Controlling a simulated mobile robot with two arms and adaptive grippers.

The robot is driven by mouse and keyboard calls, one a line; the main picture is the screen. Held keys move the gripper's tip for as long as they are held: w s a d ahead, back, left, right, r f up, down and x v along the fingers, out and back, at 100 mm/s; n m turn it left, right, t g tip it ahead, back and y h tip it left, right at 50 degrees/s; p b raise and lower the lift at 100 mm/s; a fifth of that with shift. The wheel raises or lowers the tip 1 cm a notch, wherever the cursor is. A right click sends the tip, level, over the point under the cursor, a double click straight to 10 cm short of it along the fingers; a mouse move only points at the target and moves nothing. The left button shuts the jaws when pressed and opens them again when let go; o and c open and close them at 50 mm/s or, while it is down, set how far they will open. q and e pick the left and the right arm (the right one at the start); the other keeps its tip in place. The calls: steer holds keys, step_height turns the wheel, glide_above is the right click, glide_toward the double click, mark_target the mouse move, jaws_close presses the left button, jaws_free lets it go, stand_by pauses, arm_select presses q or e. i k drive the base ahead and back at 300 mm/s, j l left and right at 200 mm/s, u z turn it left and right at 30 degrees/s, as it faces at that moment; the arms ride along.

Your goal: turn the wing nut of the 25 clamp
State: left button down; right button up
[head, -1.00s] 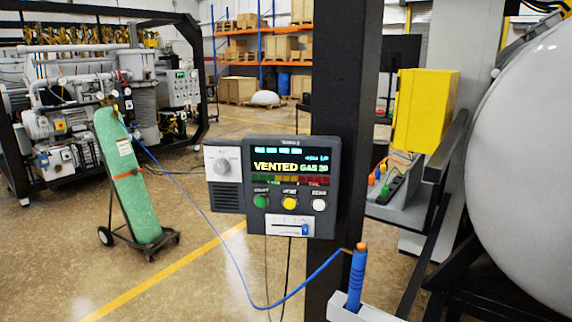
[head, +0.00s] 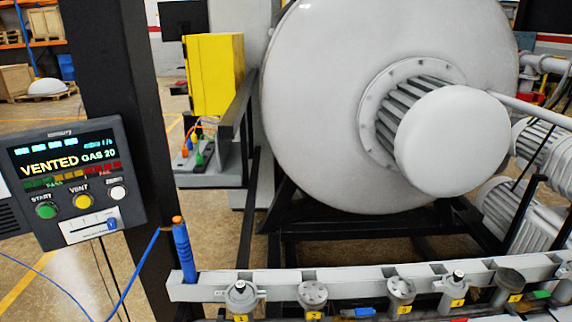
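Neither of my grippers is in the head view. A grey rail (head: 330,280) crosses the lower right of the picture and carries several metal ports with yellow number tags. One port (head: 241,293) is at the rail's left part, a flat-topped one (head: 312,292) is beside it, and another (head: 401,290) is near the middle. A port with a small top knob (head: 455,287) and one with a dark round cap (head: 510,282) are further right. I cannot make out a wing nut or tell which fitting is the 25 clamp. The lower parts are cut off by the picture edge.
A control box (head: 75,180) reading "VENTED GAS 20" hangs on a black post (head: 125,90) at left. A blue probe (head: 184,252) with a cable stands at the rail's left end. A large white vessel (head: 320,110) stands behind the rail. A yellow box (head: 213,75) is further back.

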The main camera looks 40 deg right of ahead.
mark_target(471, 288)
steer(key=z, duration=2.4)
steer(key=i+l+u, duration=0.15)
steer(key=l+u, duration=0.7)
